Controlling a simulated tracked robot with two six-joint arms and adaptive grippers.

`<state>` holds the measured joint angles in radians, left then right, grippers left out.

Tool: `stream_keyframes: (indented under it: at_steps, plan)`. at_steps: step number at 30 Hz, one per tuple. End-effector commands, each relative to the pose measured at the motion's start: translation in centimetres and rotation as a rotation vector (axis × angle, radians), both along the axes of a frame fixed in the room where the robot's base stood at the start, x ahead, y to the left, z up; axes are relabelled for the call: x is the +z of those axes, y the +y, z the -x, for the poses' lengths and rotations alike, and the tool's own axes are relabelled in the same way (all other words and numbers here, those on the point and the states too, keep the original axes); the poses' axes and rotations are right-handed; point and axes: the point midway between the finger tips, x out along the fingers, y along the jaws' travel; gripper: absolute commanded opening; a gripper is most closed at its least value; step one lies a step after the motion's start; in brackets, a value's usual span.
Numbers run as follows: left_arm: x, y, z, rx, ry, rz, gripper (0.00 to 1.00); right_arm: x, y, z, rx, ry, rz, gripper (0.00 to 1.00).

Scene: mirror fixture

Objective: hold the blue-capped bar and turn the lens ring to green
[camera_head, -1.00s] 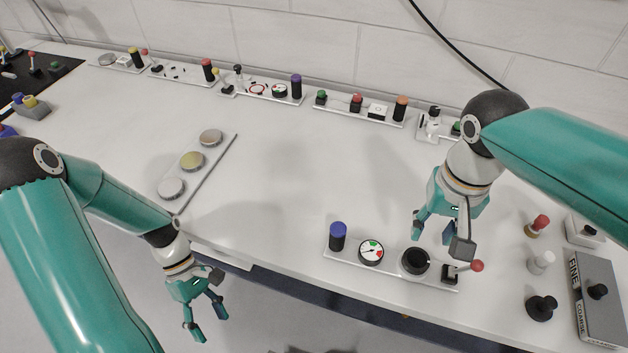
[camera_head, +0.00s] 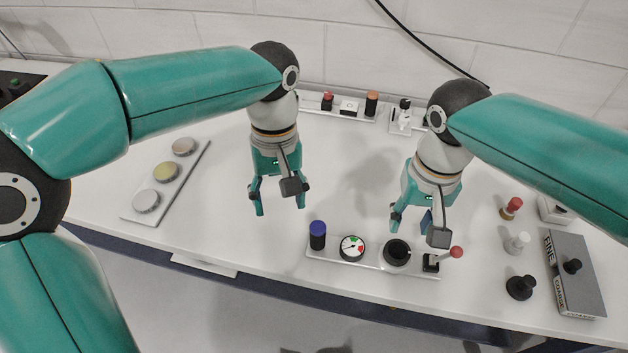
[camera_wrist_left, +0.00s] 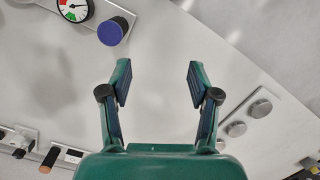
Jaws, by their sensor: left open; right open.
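The blue-capped bar (camera_head: 317,236) stands upright at the left end of a white fixture plate (camera_head: 375,266) near the table's front edge. It also shows at the top of the left wrist view (camera_wrist_left: 112,31). A dial (camera_head: 352,247) with green and red sectors sits beside it. The black lens ring (camera_head: 397,252) is right of the dial. My left gripper (camera_head: 280,208) is open and empty, above the table, behind and left of the bar. My right gripper (camera_head: 418,232) is open and empty, above and slightly behind the lens ring, its fingers apart from it.
A red-tipped lever (camera_head: 456,252) stands at the plate's right end. Loose knobs (camera_head: 517,242) and a grey FINE/COARSE box (camera_head: 575,273) are at the right. A strip with three discs (camera_head: 165,172) lies at the left. More panels (camera_head: 349,107) line the back.

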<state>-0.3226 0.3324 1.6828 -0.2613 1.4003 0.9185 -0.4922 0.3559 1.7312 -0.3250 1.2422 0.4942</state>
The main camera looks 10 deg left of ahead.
Motion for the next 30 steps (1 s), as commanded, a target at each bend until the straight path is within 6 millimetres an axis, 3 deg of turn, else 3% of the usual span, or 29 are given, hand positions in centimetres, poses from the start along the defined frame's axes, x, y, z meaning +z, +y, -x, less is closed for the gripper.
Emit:
stream_keyframes:
  at_steps: [1,6,12,17,30]
  plan:
    - [1.3,-1.8,-0.4,-0.057,-0.045,0.0,0.61,0.0,0.0,0.0,0.0,0.0,0.0,0.42]
    - [3.9,-5.4,-0.8,-0.167,-0.134,0.0,0.61,0.0,0.0,0.0,0.0,0.0,0.0,0.42]
    - [4.2,-6.6,-0.8,-0.203,-0.164,-0.002,0.61,0.0,0.1,0.0,0.001,0.0,0.0,0.42]
    - [2.4,-6.5,-0.8,-0.203,-0.162,-0.002,0.61,0.0,0.1,0.0,0.001,0.0,0.0,0.42]
    - [-6.1,-6.5,-0.7,-0.201,-0.159,-0.002,0.61,0.0,0.0,0.0,0.001,0.0,0.0,0.42]
